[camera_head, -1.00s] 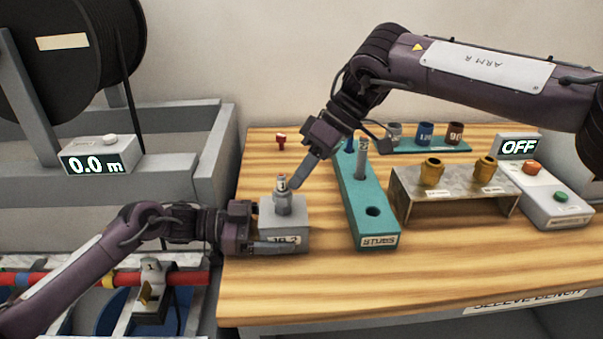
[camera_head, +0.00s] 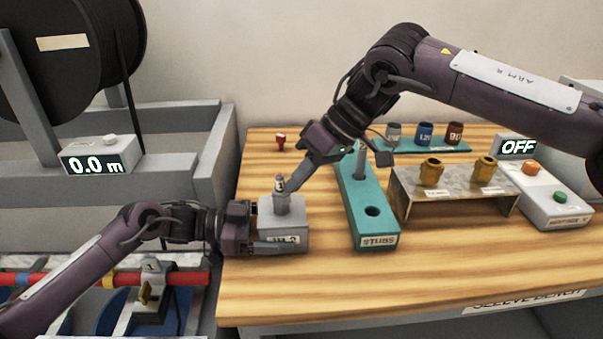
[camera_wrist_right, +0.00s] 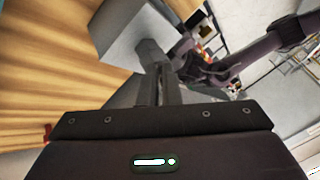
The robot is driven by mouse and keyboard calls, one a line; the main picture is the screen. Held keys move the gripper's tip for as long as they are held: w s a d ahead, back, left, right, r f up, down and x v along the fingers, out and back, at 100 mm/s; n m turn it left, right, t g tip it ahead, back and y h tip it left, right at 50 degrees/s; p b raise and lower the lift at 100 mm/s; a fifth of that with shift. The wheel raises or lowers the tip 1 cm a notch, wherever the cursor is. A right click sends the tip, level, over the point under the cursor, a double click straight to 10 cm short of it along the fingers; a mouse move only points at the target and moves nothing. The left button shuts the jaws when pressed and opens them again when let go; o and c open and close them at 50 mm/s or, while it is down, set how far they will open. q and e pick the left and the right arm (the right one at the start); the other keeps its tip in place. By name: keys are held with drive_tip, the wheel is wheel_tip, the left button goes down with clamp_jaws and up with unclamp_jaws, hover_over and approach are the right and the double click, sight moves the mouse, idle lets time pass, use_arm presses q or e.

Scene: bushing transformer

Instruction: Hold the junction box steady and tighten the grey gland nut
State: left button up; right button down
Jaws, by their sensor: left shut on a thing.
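The junction box (camera_head: 290,232) is a light grey block with a partly covered label, near the left edge of the bench. My left gripper (camera_head: 270,238) is shut on it from the left, with one finger along its front face. The grey gland nut (camera_head: 281,204) stands upright on top of the box, with a small dark-marked tip above it. My right gripper (camera_head: 288,184) reaches down from the upper right, its fingertips right at the nut. In the right wrist view the fingers (camera_wrist_right: 158,82) overlap the grey fitting on the box (camera_wrist_right: 125,35); whether they grip it is unclear.
A teal stubs block (camera_head: 370,225) stands just right of the box. Further right are a stand with brass fittings (camera_head: 450,192) and a switch box (camera_head: 550,197) by an OFF display. A small red part (camera_head: 280,142) lies behind. The front bench is clear.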

drive_tip(key=shift+s+a+f+m+t, duration=0.15)
drive_tip(key=shift+s+m+t, duration=0.2)
drive_tip(key=shift+m+t, duration=0.5)
drive_tip(key=shift+s+a+f+m+t, duration=0.15)
drive_tip(key=shift+s+m+t, duration=0.25)
drive_tip(key=shift+m, duration=0.85)
drive_tip(key=shift+w, duration=0.1)
drive_tip(key=shift+w+d, duration=0.15)
drive_tip(key=shift+d, duration=0.35)
drive_tip(key=s+d+r+m+t, duration=0.1)
drive_tip(key=s+d+r+m, duration=0.1)
drive_tip(key=d+r, duration=0.65)
drive_tip(key=shift+h, duration=0.3)
drive_tip(key=x, duration=0.4)
drive_tip(key=a+x, duration=0.1)
drive_tip(key=x, duration=0.2)
drive_tip(key=s+a+r+x, duration=0.1)
drive_tip(key=x, duration=0.3)
drive_tip(key=shift+a+f, duration=0.15)
drive_tip(key=shift+f, duration=0.1)
drive_tip(key=shift+s+a, duration=0.1)
drive_tip(key=shift+a, duration=0.2)
